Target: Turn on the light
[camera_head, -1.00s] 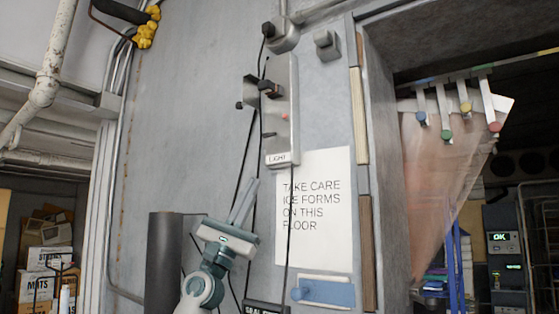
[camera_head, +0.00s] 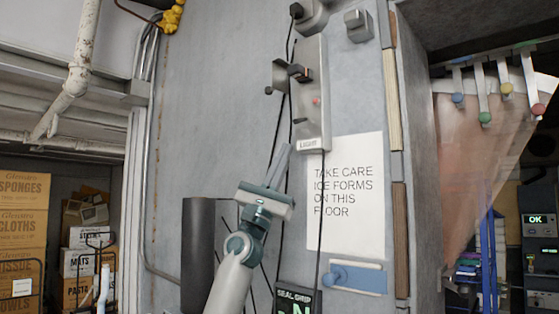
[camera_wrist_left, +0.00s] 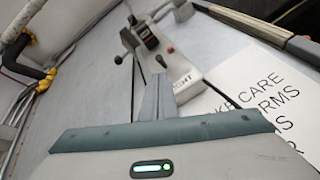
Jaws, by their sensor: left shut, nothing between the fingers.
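The light switch box (camera_head: 312,115) is a tall grey plate on the wall with a dark lever (camera_head: 299,73), a small red lamp (camera_head: 317,101) and a "LIGHT" label (camera_head: 312,143) at its foot. My left gripper (camera_head: 282,158) is shut and empty, its fingers pointing up, just left of the label and below the lever in the picture. In the left wrist view, the fingers (camera_wrist_left: 158,92) stand in front of the lower part of the switch box (camera_wrist_left: 184,60), with the lever (camera_wrist_left: 148,36) beyond them. Contact cannot be told. My right gripper is not in view.
A white "TAKE CARE" sign (camera_head: 347,220) is right of my gripper. Cables run down the wall beside the box. A dark vertical cylinder (camera_head: 197,255) stands left of my arm.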

